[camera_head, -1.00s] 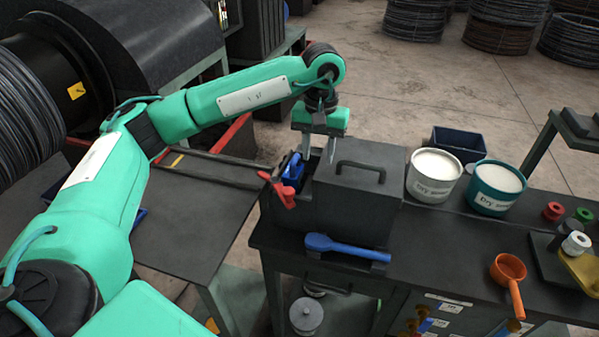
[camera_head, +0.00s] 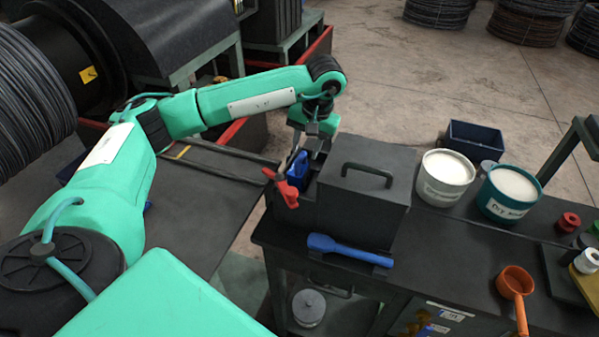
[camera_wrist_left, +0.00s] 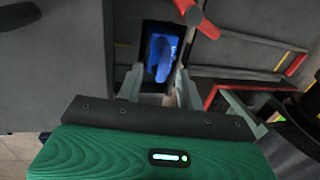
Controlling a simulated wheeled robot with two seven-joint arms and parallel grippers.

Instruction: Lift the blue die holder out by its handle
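The blue die holder (camera_head: 298,169) sits in a narrow slot at the left end of the dark box (camera_head: 362,208). In the left wrist view the blue die holder (camera_wrist_left: 162,56) shows inside the slot, ahead of the fingertips. My left gripper (camera_head: 311,146) is just above and behind it, pointing down; its fingertips are mostly hidden in the head view. In the left wrist view my left gripper (camera_wrist_left: 158,84) has its two fingers apart with nothing visibly clamped. Whether the fingers touch the handle cannot be told. My right gripper is not in view.
A red lever (camera_head: 281,188) stands beside the slot, close to the die holder. A blue-handled tool (camera_head: 348,249) lies in front of the box. White (camera_head: 443,180) and teal (camera_head: 508,192) tubs stand to the right, with an orange ladle (camera_head: 515,283) nearer.

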